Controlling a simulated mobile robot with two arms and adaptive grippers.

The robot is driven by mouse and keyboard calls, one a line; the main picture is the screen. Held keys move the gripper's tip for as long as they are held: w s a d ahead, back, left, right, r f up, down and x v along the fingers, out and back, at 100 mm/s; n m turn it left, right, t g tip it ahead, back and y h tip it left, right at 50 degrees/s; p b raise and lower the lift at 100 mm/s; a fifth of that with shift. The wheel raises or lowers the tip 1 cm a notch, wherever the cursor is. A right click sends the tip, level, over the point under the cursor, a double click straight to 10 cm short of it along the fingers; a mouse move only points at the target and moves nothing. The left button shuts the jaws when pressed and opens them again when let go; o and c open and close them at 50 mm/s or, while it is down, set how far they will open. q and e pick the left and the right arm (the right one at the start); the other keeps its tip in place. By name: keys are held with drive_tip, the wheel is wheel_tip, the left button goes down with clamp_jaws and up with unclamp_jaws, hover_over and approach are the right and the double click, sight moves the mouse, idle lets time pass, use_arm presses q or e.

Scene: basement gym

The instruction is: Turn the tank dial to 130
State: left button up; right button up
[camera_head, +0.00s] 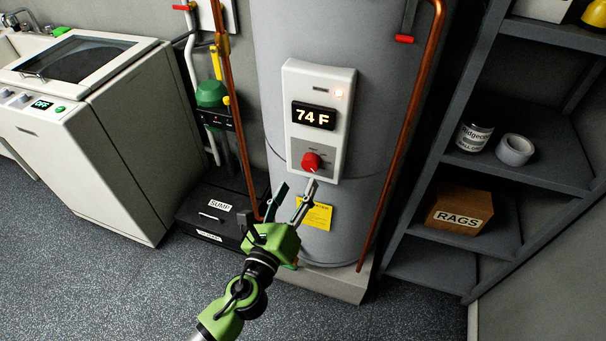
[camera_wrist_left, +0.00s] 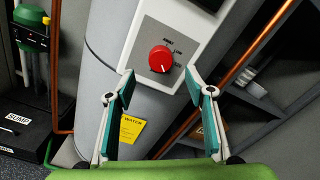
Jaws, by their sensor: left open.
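The tank (camera_head: 268,60) is a tall grey cylinder with a white control panel (camera_head: 319,84) on its front. The panel's display (camera_head: 313,115) reads 74 F, and a small light glows above it. Below the display is the red dial (camera_head: 311,162), which also shows in the left wrist view (camera_wrist_left: 161,58) with a white pointer mark near its lower edge. My left gripper (camera_head: 296,191) is open and empty, just below the dial and apart from it. In the wrist view its fingers (camera_wrist_left: 160,85) are spread below and to either side of the dial. My right gripper is not in view.
Copper pipes (camera_head: 411,112) run on both sides of the tank. A yellow label (camera_head: 318,217) is low on it. A black sump box (camera_head: 205,208) and a white washer (camera_head: 125,130) stand left. Shelves (camera_head: 515,172) with a rags box (camera_head: 459,211) stand right.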

use_arm(q)
drive_tip(key=shift+v, duration=2.05)
